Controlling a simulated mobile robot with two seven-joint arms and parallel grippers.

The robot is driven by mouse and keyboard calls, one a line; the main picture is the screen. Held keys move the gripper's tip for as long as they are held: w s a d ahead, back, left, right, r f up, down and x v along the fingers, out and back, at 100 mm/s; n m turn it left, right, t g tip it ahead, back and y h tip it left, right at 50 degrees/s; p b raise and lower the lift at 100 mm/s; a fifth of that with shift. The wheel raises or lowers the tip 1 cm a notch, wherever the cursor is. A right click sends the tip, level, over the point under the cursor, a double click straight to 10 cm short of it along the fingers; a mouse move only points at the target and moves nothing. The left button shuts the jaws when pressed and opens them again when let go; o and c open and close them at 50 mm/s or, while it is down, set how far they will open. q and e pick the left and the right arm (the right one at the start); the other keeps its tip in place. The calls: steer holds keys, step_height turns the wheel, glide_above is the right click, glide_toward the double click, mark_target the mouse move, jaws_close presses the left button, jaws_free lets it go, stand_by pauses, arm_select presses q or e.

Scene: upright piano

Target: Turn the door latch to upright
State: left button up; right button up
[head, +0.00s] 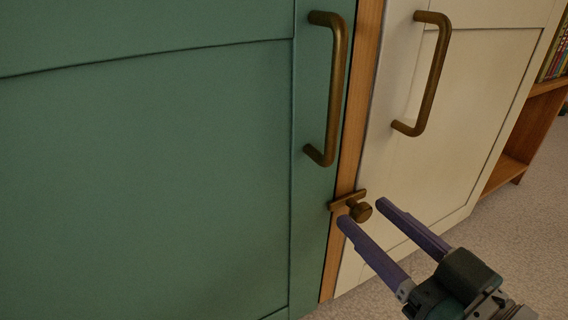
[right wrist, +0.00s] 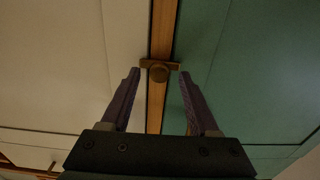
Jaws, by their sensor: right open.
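The door latch is a small brass bar (head: 340,202) with a round knob (head: 362,211), mounted on the wooden strip between the green door and the cream door. The bar lies crosswise over the strip, not upright, and its ends reach toward both doors. In the right wrist view the latch (right wrist: 147,64) also lies level across the strip. My right gripper (head: 363,213) is open, with its purple fingers pointing at the latch. In the right wrist view the fingertips (right wrist: 159,75) are on either side of the knob; contact is not visible. My left gripper is out of view.
The green door (head: 180,170) has a brass handle (head: 336,90), and the cream door (head: 455,130) has another (head: 434,75). Both handles stick out above the latch. A wooden bookshelf (head: 525,135) stands at the right. Carpet (head: 510,245) lies open below.

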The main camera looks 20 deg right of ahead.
steer(key=shift+w, duration=0.45)
steer(key=shift+c, duration=0.3)
jaws_close()
